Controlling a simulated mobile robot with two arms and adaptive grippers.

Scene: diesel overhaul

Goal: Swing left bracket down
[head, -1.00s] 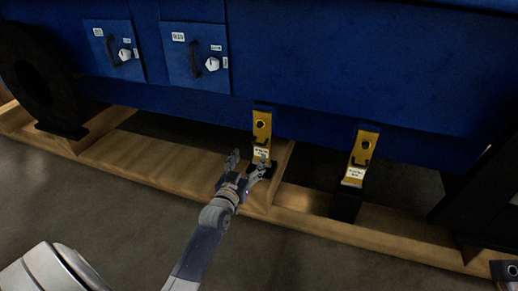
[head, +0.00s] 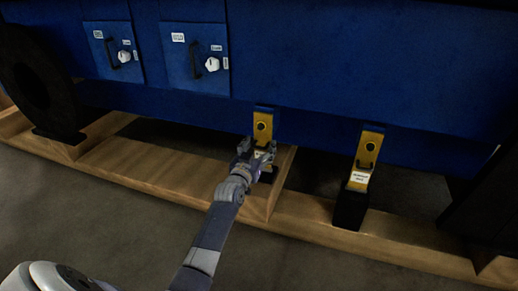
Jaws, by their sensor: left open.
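The left bracket (head: 262,126) is a yellow plate with a dark round hole, hanging on the lower edge of the blue engine body. Its lower part, with the label and handle, is mostly hidden behind my left gripper (head: 257,150). My left gripper is open, with its fingers at the bracket's lower end; I cannot tell whether they touch it. A second yellow bracket (head: 368,148) with a dark handle and white label stands to the right, above a black block. My right gripper is not in view.
The blue engine body (head: 330,60) fills the back, with two panels bearing handles and white knobs. A wooden frame (head: 160,170) runs along the floor below it. Dark round or angled parts stand at far left and far right. The grey floor (head: 90,215) in front is clear.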

